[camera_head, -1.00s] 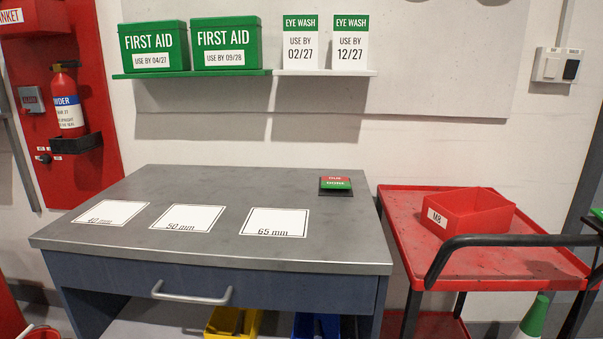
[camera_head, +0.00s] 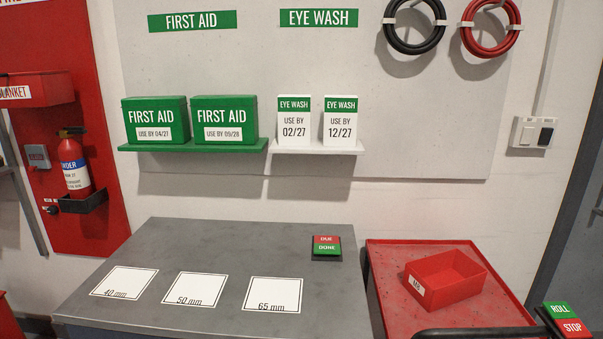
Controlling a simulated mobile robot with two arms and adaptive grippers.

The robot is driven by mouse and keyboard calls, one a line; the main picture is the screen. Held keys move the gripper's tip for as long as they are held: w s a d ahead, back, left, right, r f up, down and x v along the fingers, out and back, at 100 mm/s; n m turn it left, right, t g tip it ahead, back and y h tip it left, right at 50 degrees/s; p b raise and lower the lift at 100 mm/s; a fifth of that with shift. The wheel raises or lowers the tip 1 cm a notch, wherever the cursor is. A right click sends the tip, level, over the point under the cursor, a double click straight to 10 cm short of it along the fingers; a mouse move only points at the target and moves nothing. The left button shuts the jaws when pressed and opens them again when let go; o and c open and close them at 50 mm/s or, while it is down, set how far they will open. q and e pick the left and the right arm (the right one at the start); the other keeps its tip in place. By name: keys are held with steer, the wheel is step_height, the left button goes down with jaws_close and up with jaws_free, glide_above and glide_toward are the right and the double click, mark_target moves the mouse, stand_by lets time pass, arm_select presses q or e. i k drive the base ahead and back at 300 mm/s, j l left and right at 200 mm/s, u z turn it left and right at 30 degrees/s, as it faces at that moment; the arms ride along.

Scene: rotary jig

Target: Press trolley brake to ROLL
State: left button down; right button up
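The trolley brake rocker (camera_head: 562,319) shows at the lower right corner, with a green ROLL half (camera_head: 560,309) above a red STOP half (camera_head: 573,327). It sits by the end of the black handle (camera_head: 480,332) of the red trolley (camera_head: 392,268). I cannot tell which half is pressed in. Neither of my grippers shows in the head view.
A red M8 bin (camera_head: 446,278) stands on the trolley. The grey workbench (camera_head: 220,245) left of it carries three white size cards and a red-green DUE/DONE rocker (camera_head: 327,247). First aid and eye wash boxes stand on wall shelves (camera_head: 193,146).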

mark_target(567, 320)
steer(key=z, duration=1.55)
steer(key=k+j+z, duration=0.1)
steer(key=j+z, duration=0.2)
steer(key=j, duration=0.15)
steer(key=k+j+z, duration=0.1)
steer(key=j+z, duration=0.25)
steer(key=k+j+z, duration=0.3)
steer(key=j, duration=0.15)
steer(key=i+j, duration=0.05)
steer(key=i, duration=0.05)
